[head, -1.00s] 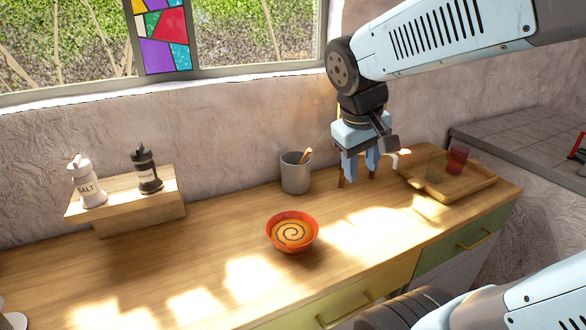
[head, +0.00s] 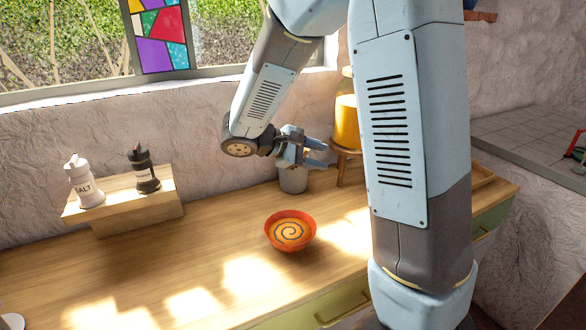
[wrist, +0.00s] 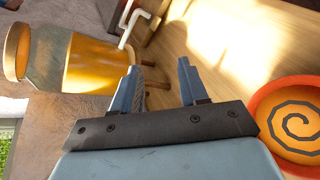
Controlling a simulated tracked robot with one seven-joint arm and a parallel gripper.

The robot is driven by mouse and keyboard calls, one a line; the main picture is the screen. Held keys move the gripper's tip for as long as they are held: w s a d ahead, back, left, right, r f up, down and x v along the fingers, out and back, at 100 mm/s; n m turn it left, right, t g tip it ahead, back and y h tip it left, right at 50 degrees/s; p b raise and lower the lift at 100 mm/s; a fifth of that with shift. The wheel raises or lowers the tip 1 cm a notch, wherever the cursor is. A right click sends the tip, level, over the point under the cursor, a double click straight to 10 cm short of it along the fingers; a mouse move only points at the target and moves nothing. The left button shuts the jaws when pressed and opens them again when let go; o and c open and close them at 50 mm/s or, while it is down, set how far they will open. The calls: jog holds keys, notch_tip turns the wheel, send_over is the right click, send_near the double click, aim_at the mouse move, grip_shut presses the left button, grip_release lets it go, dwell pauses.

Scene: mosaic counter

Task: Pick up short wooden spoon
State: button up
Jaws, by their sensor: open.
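The grey cup (head: 293,182) stands on the wooden counter near the wall, with its rim mostly hidden behind my gripper. The short wooden spoon is hidden in both current views; in the earlier head frame a wooden handle sticks up out of this cup. My gripper (head: 326,154) is over the cup's top in the head view, turned sideways with its fingers pointing right. In the wrist view its two fingers (wrist: 158,68) are apart with nothing between them. Neither the cup nor the spoon shows there.
A glass jar of orange drink (head: 347,124) on a wooden stand is close right of my fingers; it also shows in the wrist view (wrist: 95,65). An orange bowl (head: 290,245) with a spiral stands in front. Salt (head: 82,184) and pepper (head: 145,170) stand on a left riser.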

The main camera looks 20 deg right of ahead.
jog(key=w+a+f+n+t+h, duration=0.3)
jog(key=w+a+f+n+t, duration=0.4)
jog(key=w+a, duration=0.35)
jog(key=s+f+x, duration=0.1)
jog(key=x, duration=1.2)
jog(key=shift+d+f+m, duration=0.3)
jog(key=shift+d+f, duration=0.05)
jog(key=shift+s, duration=0.1)
jog(key=shift+c, duration=0.2)
grip_shut()
